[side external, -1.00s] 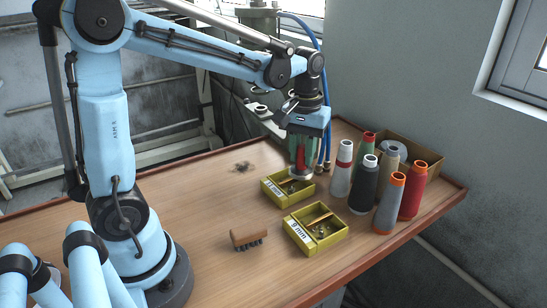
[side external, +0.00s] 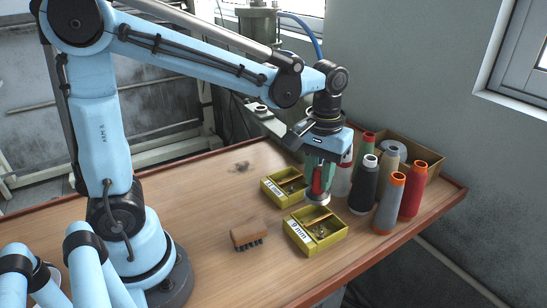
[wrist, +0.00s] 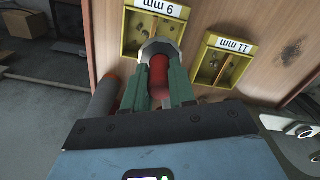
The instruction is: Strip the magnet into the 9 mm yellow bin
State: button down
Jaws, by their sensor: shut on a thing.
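My gripper (side external: 320,178) is shut on the magnet (side external: 318,180), which has a red body and a round silver head pointing down. In the wrist view the red body (wrist: 159,78) sits between my green fingers. The head is above the back part of the yellow 9 mm bin (side external: 331,243), apart from it as far as I can tell. This bin has a white label, a wooden strip across it and small metal bits inside. Its label also shows in the wrist view (wrist: 158,7). I cannot see whether anything clings under the head.
The yellow 11 mm bin (side external: 272,187) stands behind the 9 mm bin. A brown brush (side external: 248,233) lies left of the bins. Thread cones, including a black one (side external: 364,187), stand close on the right. A dark patch (side external: 242,166) lies at the back.

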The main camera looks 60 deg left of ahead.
aim_at(323, 198)
jog(key=shift+f, duration=2.05)
jog(key=shift+f, duration=0.4)
jog(key=shift+d, duration=0.3)
jog(key=shift+d, duration=0.35)
jog(key=shift+d, duration=0.35)
jog(key=shift+d, duration=0.3)
notch_tip(323, 198, up, 7)
dwell(0.3)
jog(key=shift+s+a, duration=0.1)
dwell(0.4)
